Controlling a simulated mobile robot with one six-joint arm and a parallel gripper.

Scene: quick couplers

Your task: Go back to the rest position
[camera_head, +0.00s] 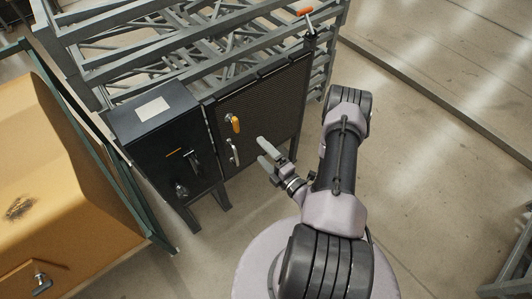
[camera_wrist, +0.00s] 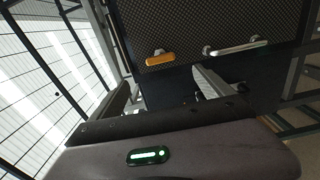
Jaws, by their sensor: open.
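My gripper (camera_head: 265,154) is open and empty in the head view, in front of the dark perforated panel. It points toward the panel, below and to the right of an orange-handled coupler (camera_head: 235,124) and a metal handle (camera_head: 234,152). I see free space around the fingers and no contact with either. In the wrist view the gripper's fingers (camera_wrist: 160,92) show only partly behind the wrist housing. There the orange coupler (camera_wrist: 160,58) and the metal handle (camera_wrist: 235,47) are on the perforated panel beyond the fingers.
A dark cabinet (camera_head: 160,130) with a pale label stands left of the panel (camera_head: 270,100). An orange lever (camera_head: 305,11) tops a post at upper right. A metal rack (camera_head: 190,40) stands behind. A yellow container (camera_head: 60,190) is at left.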

